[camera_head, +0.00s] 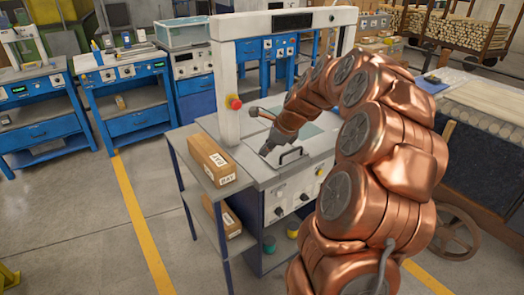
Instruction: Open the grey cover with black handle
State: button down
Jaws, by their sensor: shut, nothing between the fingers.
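The grey cover (307,162) lies flat on top of the blue-and-grey machine in the middle of the head view, and it looks closed. Its black handle (291,156) is a low bar near the cover's front edge. My copper arm reaches in from the right and bends down over the machine. My gripper (266,150) is small and dark here, shut and empty, just left of the handle and close above the machine top. I cannot tell whether its tips touch the cover. My arm's wrist hides part of the cover's far side.
A grey gantry frame with a red button (235,103) stands over the machine. A cardboard box (212,160) sits on the side shelf at left, with another box (223,217) below. Blue benches (126,92) stand behind left. Open floor lies at front left.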

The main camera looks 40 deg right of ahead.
jog(key=s+a+r+n+g, duration=0.1)
jog(key=s+a+n, duration=0.25)
jog(key=a, duration=0.35)
jog(key=s+a+r+n+g, duration=0.1)
jog(key=s+a+n, duration=0.1)
jog(key=a+n, duration=0.4)
jog(key=s+a+n+g+p, duration=0.1)
jog(key=s+a+n+g, duration=0.2)
jog(key=s+a+n, duration=0.8)
jog(key=s+a, duration=0.1)
jog(key=s, duration=0.4)
jog(key=shift+s+a+f+g+h+p, duration=0.15)
jog(key=shift+s+a+g+h+p, duration=0.15)
jog(key=shift+s+a+g, duration=0.1)
jog(key=c, duration=1.9)
grip_release()
jog(key=s+f+n+g+h, duration=0.1)
jog(key=s+n, duration=0.5)
jog(key=s, duration=0.5)
jog(key=shift+a+f+g+h, duration=0.2)
jog(key=shift+g+h, duration=0.1)
jog(key=shift+g, duration=0.1)
jog(key=o, duration=0.3)
jog(key=shift+s+n, duration=0.3)
jog(key=shift+n, duration=0.05)
jog(key=o, duration=0.4)
jog(key=shift+c, duration=0.2)
jog(key=shift+o, duration=0.3)
